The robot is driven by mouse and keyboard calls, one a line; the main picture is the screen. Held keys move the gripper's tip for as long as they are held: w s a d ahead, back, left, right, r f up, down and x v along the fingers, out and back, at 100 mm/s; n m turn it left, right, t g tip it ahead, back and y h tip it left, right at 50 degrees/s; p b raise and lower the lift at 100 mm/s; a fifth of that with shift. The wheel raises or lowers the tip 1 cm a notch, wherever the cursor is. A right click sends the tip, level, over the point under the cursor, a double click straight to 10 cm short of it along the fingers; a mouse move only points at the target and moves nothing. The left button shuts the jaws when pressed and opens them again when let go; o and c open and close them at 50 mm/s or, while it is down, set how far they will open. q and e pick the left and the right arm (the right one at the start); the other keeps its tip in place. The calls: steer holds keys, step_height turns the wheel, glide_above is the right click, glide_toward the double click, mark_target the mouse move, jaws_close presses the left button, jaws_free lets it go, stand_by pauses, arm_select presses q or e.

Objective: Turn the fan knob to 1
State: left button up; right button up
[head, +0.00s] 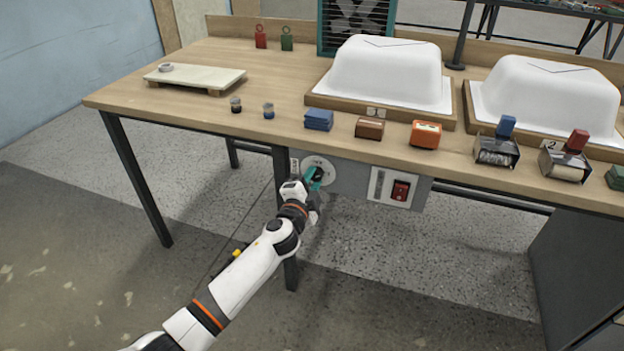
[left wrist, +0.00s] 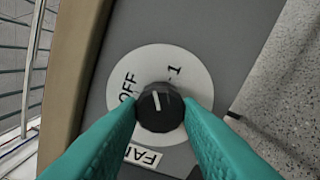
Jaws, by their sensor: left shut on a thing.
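The fan knob (left wrist: 160,108) is a black round knob with a white pointer line, on a white dial (left wrist: 196,72) marked OFF and 1. In the left wrist view the pointer line points up the picture, between the OFF mark and the 1. My left gripper (left wrist: 160,112) is shut on the knob, with one teal finger on each side of it. In the head view the left gripper (head: 314,178) is at the dial (head: 322,165) on the grey panel under the table's front edge, and it hides the knob. My right gripper is not in view.
A red switch (head: 400,190) sits on the same panel, to the right of the dial. A teal-framed fan (head: 356,22) stands at the back. A table leg (head: 284,215) is close to my left arm.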

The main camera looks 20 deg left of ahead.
arm_select(q)
steer(key=m, duration=0.4)
steer(key=shift+p, duration=0.4)
steer(key=shift+m, duration=1.4)
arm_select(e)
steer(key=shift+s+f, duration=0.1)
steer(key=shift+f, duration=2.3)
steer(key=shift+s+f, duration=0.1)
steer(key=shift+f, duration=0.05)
arm_select(q)
steer(key=o, duration=1)
